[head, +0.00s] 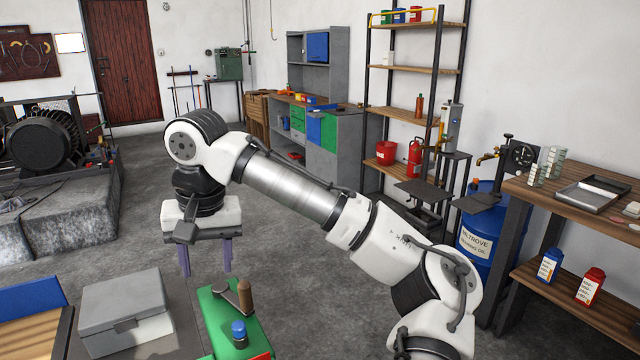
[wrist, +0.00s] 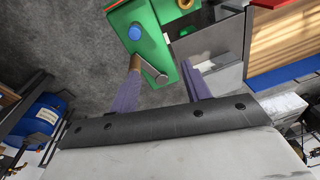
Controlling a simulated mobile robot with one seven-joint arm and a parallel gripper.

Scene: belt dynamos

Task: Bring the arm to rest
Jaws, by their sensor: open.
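My gripper (head: 206,268) hangs at the left end of my bent white arm, with its two purple fingers pointing down, apart and with nothing between them. In the head view the fingers show against the grey floor, beyond the green machine (head: 222,335). In the wrist view the gripper (wrist: 162,84) has both fingers spread, and the green machine (wrist: 150,28) shows past them. Its crank has a wooden handle (head: 245,296), which lines up with the left finger in the wrist view. I see no contact, though the finger hides part of the handle there.
A grey lidded box (head: 125,305) stands left of the green machine. A wooden workbench (head: 570,205) and a blue drum (head: 478,245) are at the right. A large motor (head: 42,140) sits on a stone block at the left. The middle floor is clear.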

